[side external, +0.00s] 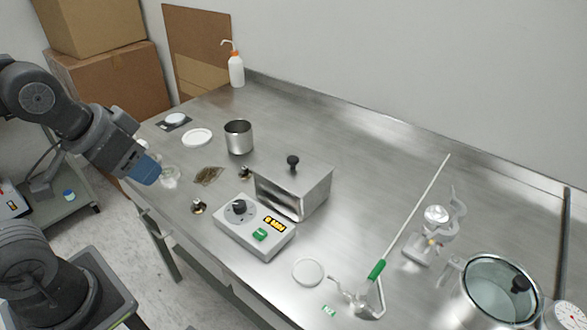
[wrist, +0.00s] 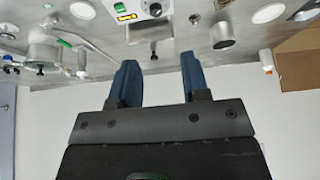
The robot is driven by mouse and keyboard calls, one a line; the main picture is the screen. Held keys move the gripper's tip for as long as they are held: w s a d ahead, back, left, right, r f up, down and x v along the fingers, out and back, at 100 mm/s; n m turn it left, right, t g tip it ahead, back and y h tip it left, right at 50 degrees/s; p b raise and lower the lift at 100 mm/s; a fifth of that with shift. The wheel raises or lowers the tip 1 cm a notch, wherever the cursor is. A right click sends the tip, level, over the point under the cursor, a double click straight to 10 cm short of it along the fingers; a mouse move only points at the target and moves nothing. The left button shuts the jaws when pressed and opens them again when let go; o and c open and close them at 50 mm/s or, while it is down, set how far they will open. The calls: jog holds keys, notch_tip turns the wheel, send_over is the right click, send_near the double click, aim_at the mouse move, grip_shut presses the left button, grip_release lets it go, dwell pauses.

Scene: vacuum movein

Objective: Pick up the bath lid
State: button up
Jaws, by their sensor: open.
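The metal bath box (side external: 308,200) stands mid-bench behind the control unit. Its flat steel lid (side external: 275,172) is on top, with a black knob (side external: 293,162) standing up. The knob also shows in the wrist view (wrist: 154,50), upside down, beyond my fingertips. A round vessel (side external: 490,300) at the front right also has a lid with a black knob (side external: 520,284). My gripper (side external: 146,172) is at the left edge of the bench, well left of the bath and apart from it. In the wrist view its two blue fingers (wrist: 160,75) are spread, with nothing between them.
The control unit (side external: 252,228) stands in front of the bath. A steel beaker (side external: 239,138) and white dish (side external: 197,138) are left of it. A wash bottle (side external: 236,68) stands at the back.

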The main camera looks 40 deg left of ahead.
jog(key=shift+o, duration=0.2)
jog(key=shift+o, duration=1.3)
jog(key=w+r+m+g, duration=0.1)
jog(key=w+r+m, duration=0.3)
jog(key=w, duration=0.2)
jog(key=m+g, duration=0.5)
jog(key=m, duration=1.3)
send_over(293, 158)
notch_tip(293, 158, down, 5)
jog(key=shift+m, duration=0.3)
jog(key=f, duration=0.8)
jog(key=shift+w+a+f, duration=0.2)
jog(key=shift+w, duration=0.05)
jog(key=shift+s+d+f, duration=0.1)
jog(key=shift+s+f, duration=0.05)
jog(key=shift+f, duration=1.2)
jog(key=shift+s+d+f, duration=0.1)
jog(key=shift+f, duration=1.2)
